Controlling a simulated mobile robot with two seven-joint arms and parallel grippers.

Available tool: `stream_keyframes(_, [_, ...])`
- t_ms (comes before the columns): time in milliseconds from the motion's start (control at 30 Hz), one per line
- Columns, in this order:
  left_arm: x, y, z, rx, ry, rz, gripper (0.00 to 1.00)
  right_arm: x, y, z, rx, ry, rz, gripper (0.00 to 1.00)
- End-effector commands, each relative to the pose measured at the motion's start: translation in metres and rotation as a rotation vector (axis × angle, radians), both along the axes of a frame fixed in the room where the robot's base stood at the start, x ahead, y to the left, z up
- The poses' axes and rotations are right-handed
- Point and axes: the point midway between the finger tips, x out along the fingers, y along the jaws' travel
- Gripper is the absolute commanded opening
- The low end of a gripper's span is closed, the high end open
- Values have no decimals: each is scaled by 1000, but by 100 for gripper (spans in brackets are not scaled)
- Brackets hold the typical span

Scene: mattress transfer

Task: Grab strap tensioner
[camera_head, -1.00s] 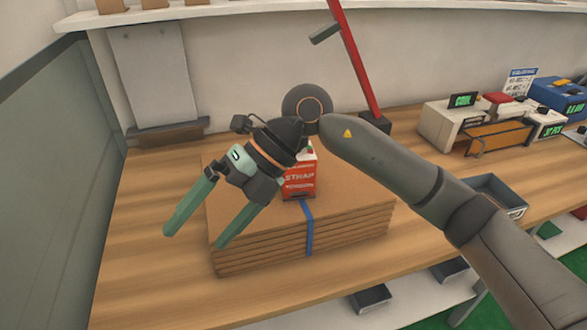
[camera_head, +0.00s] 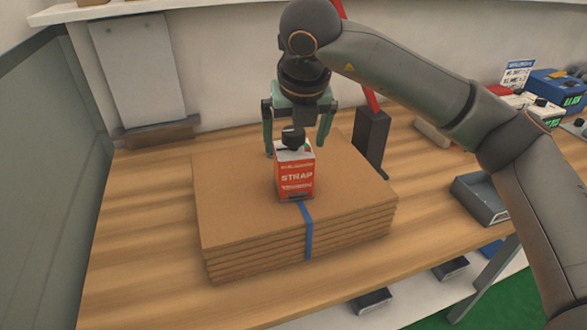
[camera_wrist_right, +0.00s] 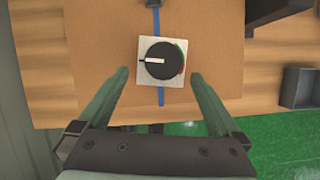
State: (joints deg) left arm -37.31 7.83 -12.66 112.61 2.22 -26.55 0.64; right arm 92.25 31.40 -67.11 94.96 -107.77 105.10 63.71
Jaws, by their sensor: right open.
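The strap tensioner (camera_head: 295,172) is a red and white box labelled STRAP with a black knob on top. It stands upright on a stack of flat cardboard (camera_head: 235,195), on the blue strap (camera_head: 308,238). In the right wrist view the tensioner (camera_wrist_right: 146,72) shows from above, with its round black knob and white pointer. My right gripper (camera_head: 296,150) is open above and behind the box, its fingers apart on either side in the head view. In the wrist view the fingers (camera_wrist_right: 159,80) flank the box with gaps on both sides. My left gripper is not in view.
The stack lies on a wooden table (camera_head: 140,230). A dark stand (camera_head: 371,142) with a red lever is behind right. A grey tray (camera_head: 481,198) and blue box (camera_head: 556,91) are at the right. The table's left side is clear.

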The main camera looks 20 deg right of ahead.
Motion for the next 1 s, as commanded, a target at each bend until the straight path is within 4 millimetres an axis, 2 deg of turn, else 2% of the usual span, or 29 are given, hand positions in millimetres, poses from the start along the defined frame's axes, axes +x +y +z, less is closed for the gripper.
stream_keyframes(233, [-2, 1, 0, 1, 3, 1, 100, 8, -2, -19, 0, 2, 0, 100])
stream_keyframes(500, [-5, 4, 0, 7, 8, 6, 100, 24, -5, -53, 1, 3, 0, 100])
stream_keyframes(800, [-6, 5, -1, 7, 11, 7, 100, 26, -5, -59, 1, 0, 1, 100])
stream_keyframes(1000, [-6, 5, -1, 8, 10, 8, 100, 26, -5, -58, 1, 0, 2, 79])
